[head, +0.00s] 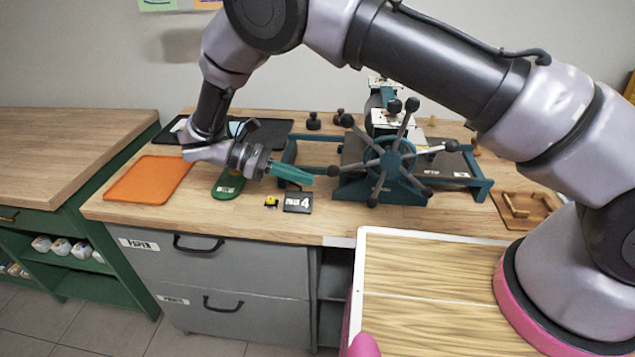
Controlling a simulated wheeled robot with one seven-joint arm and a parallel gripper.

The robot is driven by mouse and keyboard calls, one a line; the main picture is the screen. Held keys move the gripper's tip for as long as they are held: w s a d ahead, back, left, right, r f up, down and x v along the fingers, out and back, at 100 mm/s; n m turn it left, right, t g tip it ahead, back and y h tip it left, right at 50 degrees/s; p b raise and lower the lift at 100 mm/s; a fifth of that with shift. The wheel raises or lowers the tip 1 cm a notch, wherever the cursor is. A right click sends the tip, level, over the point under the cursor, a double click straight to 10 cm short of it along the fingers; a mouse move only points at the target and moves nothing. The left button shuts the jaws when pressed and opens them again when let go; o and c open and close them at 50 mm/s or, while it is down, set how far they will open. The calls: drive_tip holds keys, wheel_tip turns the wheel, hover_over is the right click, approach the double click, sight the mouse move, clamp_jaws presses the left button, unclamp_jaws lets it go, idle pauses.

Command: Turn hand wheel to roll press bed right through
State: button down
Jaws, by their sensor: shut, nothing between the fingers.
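The teal roller press stands on the wooden bench. Its hand wheel (392,163) faces me, with several spokes ending in dark knobs and a dark teal hub. The dark press bed (450,168) shows behind the wheel, inside the teal frame (481,185), mostly on the right of the rollers; the wheel hides part of it. My gripper (308,178) is shut and empty. It points right, to the left of the wheel and apart from its spokes, above the bench.
An orange mat (149,180) lies at left, a dark tray (262,135) behind.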

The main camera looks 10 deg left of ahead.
drive_tip(key=shift+a+r, duration=0.15)
drive_tip(key=shift+a, duration=0.15)
wheel_tip(320, 180, up, 16)
drive_tip(key=m+t+y, duration=0.5)
drive_tip(key=m+y, duration=0.4)
drive_tip(key=m, duration=0.8)
hover_over(330, 169)
drive_tip(key=s+a, duration=0.6)
drive_tip(key=s, duration=0.2)
drive_tip(key=x, duration=1.3)
drive_tip(key=shift+f, duration=0.45)
drive_tip(key=shift+f, duration=0.15)
